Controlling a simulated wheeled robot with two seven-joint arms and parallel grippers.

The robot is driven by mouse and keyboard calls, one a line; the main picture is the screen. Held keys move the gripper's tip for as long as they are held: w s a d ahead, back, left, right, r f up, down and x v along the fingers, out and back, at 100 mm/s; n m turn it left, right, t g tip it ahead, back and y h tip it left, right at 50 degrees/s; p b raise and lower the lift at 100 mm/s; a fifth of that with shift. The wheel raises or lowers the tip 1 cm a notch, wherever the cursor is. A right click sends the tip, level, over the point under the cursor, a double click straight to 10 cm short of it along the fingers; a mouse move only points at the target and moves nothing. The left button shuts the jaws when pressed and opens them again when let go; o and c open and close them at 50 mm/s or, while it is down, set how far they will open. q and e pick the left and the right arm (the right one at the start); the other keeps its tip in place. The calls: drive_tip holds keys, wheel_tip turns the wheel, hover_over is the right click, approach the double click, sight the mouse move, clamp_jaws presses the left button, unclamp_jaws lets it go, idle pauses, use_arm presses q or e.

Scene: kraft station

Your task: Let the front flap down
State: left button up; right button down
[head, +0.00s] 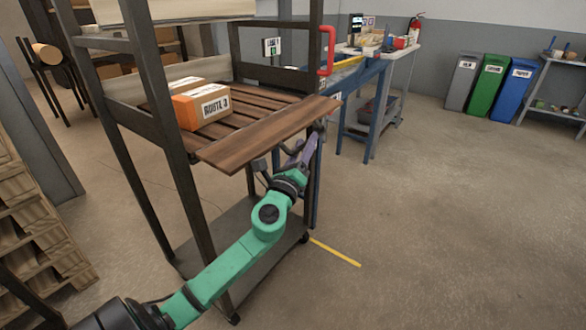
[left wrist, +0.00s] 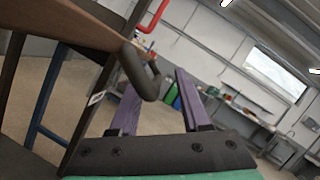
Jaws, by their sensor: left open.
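The front flap (head: 268,135) is a brown wooden board along the near edge of the dark-framed cart's slatted deck (head: 232,126). It sticks out roughly level with the deck. My left gripper (head: 309,145) is at the flap's right end, slightly below it, with purple fingers open. In the left wrist view the flap's underside (left wrist: 75,20) crosses the upper left. A dark loop-shaped handle (left wrist: 138,70) shows at the flap's end, in front of the open fingers (left wrist: 156,84). I cannot tell whether they touch it. My right gripper is not in view.
An orange and white box marked ROUTE (head: 202,106) sits on the deck, with another behind it. A red handle (head: 327,50) is on the cart's right post. A blue-framed workbench (head: 372,72) stands behind. The floor at right is clear.

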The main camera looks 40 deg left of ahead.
use_arm(q)
drive_tip(key=b+v, duration=0.3)
drive_tip(key=v, duration=0.9)
drive_tip(key=shift+s, duration=0.35)
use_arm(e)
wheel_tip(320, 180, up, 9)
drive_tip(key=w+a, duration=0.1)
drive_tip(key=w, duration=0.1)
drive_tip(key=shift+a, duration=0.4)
use_arm(q)
drive_tip(key=shift+f, duration=0.1)
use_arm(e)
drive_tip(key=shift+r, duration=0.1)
